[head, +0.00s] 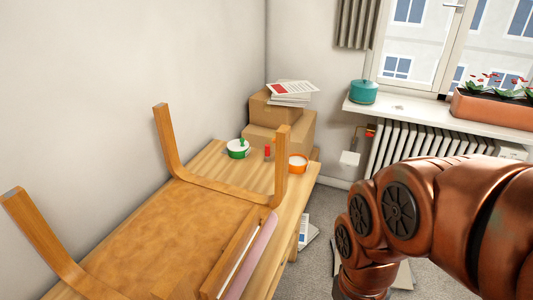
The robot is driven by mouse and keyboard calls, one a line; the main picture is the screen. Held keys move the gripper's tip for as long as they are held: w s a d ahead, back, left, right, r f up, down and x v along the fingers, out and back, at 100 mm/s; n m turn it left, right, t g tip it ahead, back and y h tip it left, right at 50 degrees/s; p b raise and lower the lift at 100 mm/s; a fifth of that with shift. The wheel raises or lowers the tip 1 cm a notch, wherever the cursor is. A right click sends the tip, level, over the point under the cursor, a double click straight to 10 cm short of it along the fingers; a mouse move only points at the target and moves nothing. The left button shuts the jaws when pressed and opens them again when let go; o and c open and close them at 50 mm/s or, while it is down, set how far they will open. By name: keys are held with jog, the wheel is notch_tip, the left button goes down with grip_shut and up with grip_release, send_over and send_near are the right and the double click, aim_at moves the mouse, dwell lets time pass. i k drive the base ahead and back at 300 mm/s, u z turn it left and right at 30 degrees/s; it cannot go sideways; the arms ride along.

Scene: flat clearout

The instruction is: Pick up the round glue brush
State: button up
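On the far end of the wooden table (217,157) stands a white tub with green (238,151), with a green upright piece on top. Right of it is a small red upright item (267,152), then an orange tub with pale contents (298,163). These are small in the view, and I cannot tell which, if any, is the round glue brush. My copper-coloured arm fills the lower right, apart from the table. My gripper is not visible.
An upturned chair or stool (160,235) covers the near table, its legs sticking up. Cardboard boxes (283,137) with papers (291,89) stand behind the tubs. A radiator (425,146) and a windowsill (430,112) with a teal pot (363,91) are at right.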

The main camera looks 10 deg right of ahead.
aim_at(268, 155)
jog(key=z, duration=1.25)
jog(key=i, duration=2.7)
jog(key=u, duration=4.3)
